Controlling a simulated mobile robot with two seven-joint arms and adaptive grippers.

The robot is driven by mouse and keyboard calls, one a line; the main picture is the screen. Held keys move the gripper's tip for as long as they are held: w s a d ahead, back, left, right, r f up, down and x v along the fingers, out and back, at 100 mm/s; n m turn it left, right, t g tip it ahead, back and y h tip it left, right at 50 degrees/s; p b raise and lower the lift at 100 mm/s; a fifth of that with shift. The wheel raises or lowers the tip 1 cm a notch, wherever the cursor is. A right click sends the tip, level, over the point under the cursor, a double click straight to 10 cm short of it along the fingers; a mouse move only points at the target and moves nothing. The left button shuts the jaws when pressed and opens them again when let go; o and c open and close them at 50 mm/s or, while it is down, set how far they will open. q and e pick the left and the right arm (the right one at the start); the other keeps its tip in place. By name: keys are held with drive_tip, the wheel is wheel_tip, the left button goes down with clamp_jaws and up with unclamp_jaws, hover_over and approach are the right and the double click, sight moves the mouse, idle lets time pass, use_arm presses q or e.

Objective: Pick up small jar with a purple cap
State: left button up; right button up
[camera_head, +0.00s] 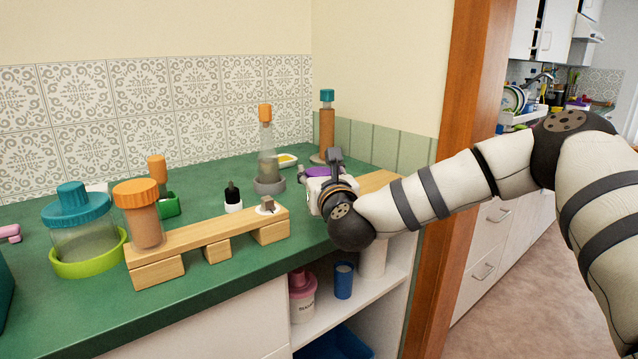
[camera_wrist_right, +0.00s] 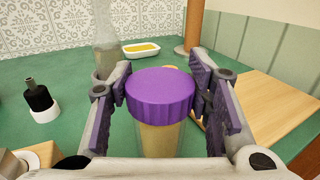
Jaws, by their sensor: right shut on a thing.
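The small jar with a purple cap (camera_wrist_right: 160,95) stands upright between my right gripper's fingers in the right wrist view. Its body below the cap is clear with tan contents. My right gripper (camera_wrist_right: 160,105) is shut on it, with the purple finger pads on both sides of the jar. In the head view, my right gripper (camera_head: 322,185) is over the right part of the green counter, and only a bit of the purple cap (camera_head: 318,172) shows behind it. Whether the jar touches the counter is hidden. My left gripper is not in view.
A wooden riser (camera_head: 205,237) holds an orange-capped jar (camera_head: 145,226). A teal-lidded jar (camera_head: 82,235) sits left in a green ring. A dropper bottle (camera_head: 233,198), a tall orange-topped bottle (camera_head: 266,150) and a yellow-filled dish (camera_head: 287,160) stand nearby. A wooden board (camera_wrist_right: 265,110) lies right of the jar.

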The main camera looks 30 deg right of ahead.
drive_tip(key=shift+r, duration=0.55)
drive_tip(key=r, duration=0.4)
drive_tip(key=shift+s+a+p, duration=0.3)
drive_tip(key=shift+s+p, duration=0.05)
drive_tip(key=shift+s, duration=0.05)
use_arm(q)
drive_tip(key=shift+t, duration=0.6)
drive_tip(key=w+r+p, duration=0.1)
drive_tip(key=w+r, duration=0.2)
drive_tip(key=shift+p, duration=0.3)
use_arm(e)
drive_tip(key=s+a+r, duration=0.8)
drive_tip(key=s, duration=0.2)
drive_tip(key=shift+a, duration=0.25)
